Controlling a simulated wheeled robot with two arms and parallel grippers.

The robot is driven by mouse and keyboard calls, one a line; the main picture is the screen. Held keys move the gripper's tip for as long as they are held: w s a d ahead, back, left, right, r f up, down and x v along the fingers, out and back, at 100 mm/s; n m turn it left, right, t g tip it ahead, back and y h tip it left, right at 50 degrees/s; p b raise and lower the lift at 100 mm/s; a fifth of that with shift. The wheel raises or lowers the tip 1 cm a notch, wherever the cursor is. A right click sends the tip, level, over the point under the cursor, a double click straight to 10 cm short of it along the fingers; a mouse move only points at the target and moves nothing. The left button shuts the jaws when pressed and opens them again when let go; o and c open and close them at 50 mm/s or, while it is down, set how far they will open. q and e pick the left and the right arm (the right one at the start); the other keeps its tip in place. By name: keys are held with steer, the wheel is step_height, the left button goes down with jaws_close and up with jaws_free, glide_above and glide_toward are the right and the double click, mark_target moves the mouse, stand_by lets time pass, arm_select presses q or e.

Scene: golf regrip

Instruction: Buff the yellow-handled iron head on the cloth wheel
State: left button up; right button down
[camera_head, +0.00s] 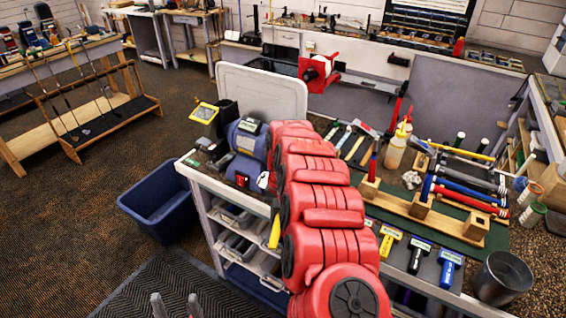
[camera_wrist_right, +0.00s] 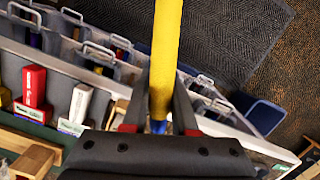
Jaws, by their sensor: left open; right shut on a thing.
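My right gripper (camera_wrist_right: 158,118) is shut on a yellow handle (camera_wrist_right: 166,50), with a bit of blue at its lower end between the fingers. In the head view a short yellow piece (camera_head: 275,232) shows beside my red right arm, which hides the right gripper there. I cannot make out an iron head on it. A blue bench machine (camera_head: 246,145) with a red switch stands at the bench's left end; its cloth wheel is not clearly visible, partly behind my arm. My left gripper (camera_head: 176,306) is open and empty at the bottom edge, its two grey fingertips apart.
The bench (camera_head: 205,182) holds several hammers, a wooden rack (camera_head: 408,206), bottles and labelled tools. A dark blue bin (camera_head: 160,200) stands on the floor left of it. A metal can (camera_head: 502,278) is at the right.

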steer(key=shift+s+a+p, duration=0.7)
steer(key=shift+s+p, duration=0.2)
steer(key=shift+p, duration=0.4)
steer(key=shift+s+a+p, duration=0.65)
steer(key=shift+s+p, duration=0.25)
steer(key=shift+p, duration=0.35)
